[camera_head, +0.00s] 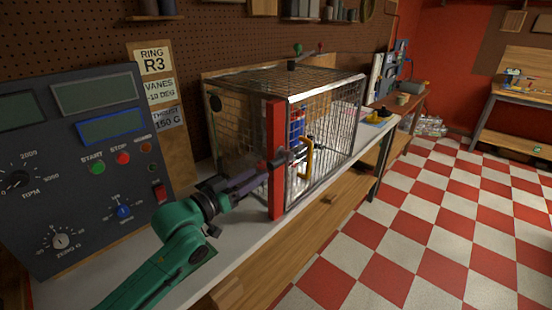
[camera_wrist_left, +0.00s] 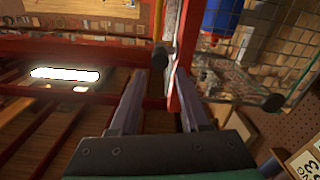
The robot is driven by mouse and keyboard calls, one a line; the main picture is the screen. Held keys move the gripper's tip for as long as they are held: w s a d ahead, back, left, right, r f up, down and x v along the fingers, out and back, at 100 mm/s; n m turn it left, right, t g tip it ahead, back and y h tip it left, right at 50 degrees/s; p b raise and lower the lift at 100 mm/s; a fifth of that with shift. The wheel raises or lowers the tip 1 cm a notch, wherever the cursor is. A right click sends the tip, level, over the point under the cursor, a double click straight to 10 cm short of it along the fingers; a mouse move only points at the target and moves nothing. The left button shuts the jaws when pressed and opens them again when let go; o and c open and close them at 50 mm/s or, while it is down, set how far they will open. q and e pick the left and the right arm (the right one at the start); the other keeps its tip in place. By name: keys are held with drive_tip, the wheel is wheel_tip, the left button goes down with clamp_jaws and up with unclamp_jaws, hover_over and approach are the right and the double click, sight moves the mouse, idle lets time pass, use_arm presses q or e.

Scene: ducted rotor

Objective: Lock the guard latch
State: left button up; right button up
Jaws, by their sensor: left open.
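The guard is a wire-mesh cage (camera_head: 325,90) with a red post (camera_head: 276,190) at its near front corner and a yellow handle (camera_head: 309,158) on its front. A dark latch part (camera_head: 280,160) sits across the red post. In the left wrist view a round black knob (camera_wrist_left: 160,57) lies just beyond my fingertips, beside the red post (camera_wrist_left: 187,50). My left gripper (camera_head: 266,173) is at the post, with its fingers apart; in the wrist view the gap between them (camera_wrist_left: 156,82) looks empty. Contact with the latch cannot be told. My right gripper is not in view.
A control panel (camera_head: 75,160) with dials and buttons stands left of the cage on the bench (camera_head: 240,245). A blue and red cylinder (camera_wrist_left: 218,20) is inside the cage. Beyond the bench the checkered floor (camera_head: 420,230) is open.

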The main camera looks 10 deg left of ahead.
sight(276, 163)
use_arm(q)
drive_tip(key=p+x, duration=0.2)
drive_tip(key=x, duration=0.6)
drive_tip(key=shift+w+r, duration=0.1)
drive_tip(key=shift+w+d, duration=0.3)
drive_tip(key=shift+d, duration=0.05)
clamp_jaws()
idle(0.7)
